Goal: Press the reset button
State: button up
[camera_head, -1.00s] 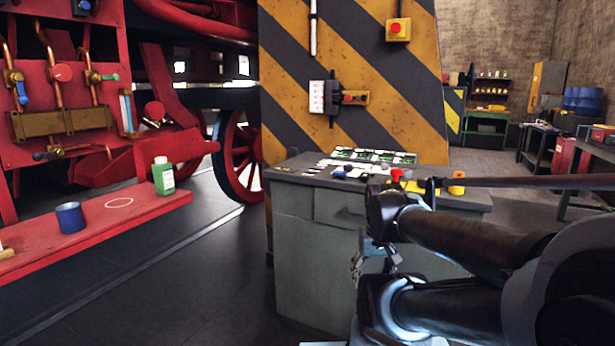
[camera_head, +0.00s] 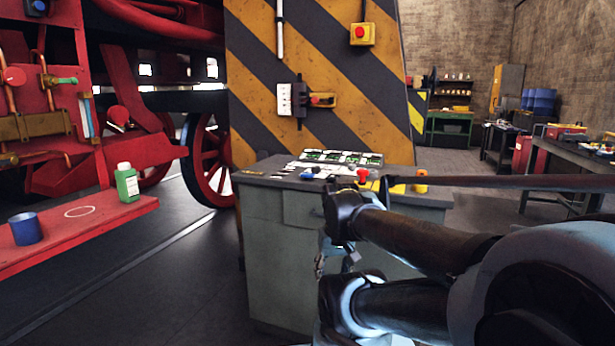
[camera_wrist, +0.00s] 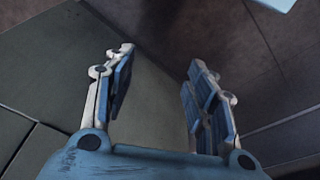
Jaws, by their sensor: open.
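Several red controls are in the head view, and I cannot read which is labelled reset. A red button on a yellow box (camera_head: 361,33) is high on the striped wall. A red mushroom button (camera_head: 362,174) stands on the grey console (camera_head: 285,225), just behind my arm. My gripper (camera_wrist: 160,60) is open and empty in the wrist view, with floor and a grey-green surface beyond it. In the head view it hangs in front of the console, mostly hidden by the arm.
A striped wall (camera_head: 300,50) rises behind the console. The red locomotive (camera_head: 110,120) and a red ledge with a blue cup (camera_head: 25,229) and green bottle (camera_head: 126,183) are at left. A workbench (camera_head: 575,147) stands at right. Dark floor lies open left of the console.

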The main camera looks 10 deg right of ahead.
notch_tip(320, 180, up, 2)
jog(key=shift+w, duration=0.15)
jog(key=c, duration=0.9)
jog(key=w+r+m, duration=0.1)
jog(key=w+r, duration=0.9)
jog(key=r, duration=0.1)
jog(key=w+r+m, duration=0.1)
jog(key=w+r, duration=0.5)
jog(key=shift+w+d+m+h, duration=0.1)
jog(key=shift+d+m+h, duration=0.1)
jog(key=shift+m+h, duration=0.15)
grip_shut()
jog(key=w+r+m, duration=0.1)
jog(key=w+r, duration=0.4)
jog(key=w, duration=0.3)
jog(key=w+a+r+m, duration=0.1)
jog(key=w+r, duration=0.3)
jog(key=w, duration=0.4)
jog(key=w+r+m, duration=0.1)
jog(key=w+r, duration=0.4)
jog(key=w, duration=0.3)
jog(key=shift+w+a+r+t+h, duration=0.25)
jog(key=shift+r+t+h, duration=0.05)
jog(key=shift+h, duration=0.15)
jog(key=shift+m, duration=0.25)
